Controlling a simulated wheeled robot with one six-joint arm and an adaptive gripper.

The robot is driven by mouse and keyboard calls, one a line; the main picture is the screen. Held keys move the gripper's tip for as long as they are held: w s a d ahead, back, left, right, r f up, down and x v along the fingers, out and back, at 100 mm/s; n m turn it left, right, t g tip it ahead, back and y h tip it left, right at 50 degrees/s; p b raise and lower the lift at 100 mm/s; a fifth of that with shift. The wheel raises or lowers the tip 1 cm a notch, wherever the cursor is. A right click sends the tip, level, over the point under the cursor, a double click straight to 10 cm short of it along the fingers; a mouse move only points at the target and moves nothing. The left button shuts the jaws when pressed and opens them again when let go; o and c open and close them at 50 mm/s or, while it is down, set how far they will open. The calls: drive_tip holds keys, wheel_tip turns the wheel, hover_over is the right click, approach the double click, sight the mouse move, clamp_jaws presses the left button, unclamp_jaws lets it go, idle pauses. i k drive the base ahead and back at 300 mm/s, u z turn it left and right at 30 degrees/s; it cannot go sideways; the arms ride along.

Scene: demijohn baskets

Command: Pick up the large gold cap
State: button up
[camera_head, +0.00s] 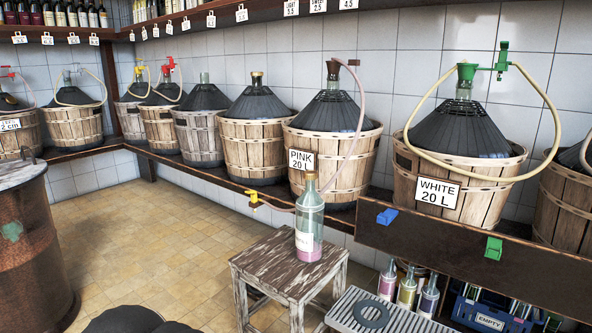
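I cannot tell for sure which of these is the large gold cap. My gripper does not show clearly. A dark rounded shape at the bottom edge, left of centre, may be part of my own body.
A weathered wooden stool (288,266) stands in front of the shelf. Basketed demijohns line the wall, with hoses on several. The PINK hose (360,120) hangs down to a yellow tap (254,200) beside the bottle. A barrel (35,250) stands left. The tiled floor (150,240) between is clear.

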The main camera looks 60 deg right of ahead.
sight(309, 175)
drive_tip(key=z, duration=0.7)
drive_tip(key=i, duration=0.85)
drive_tip(key=z, duration=1)
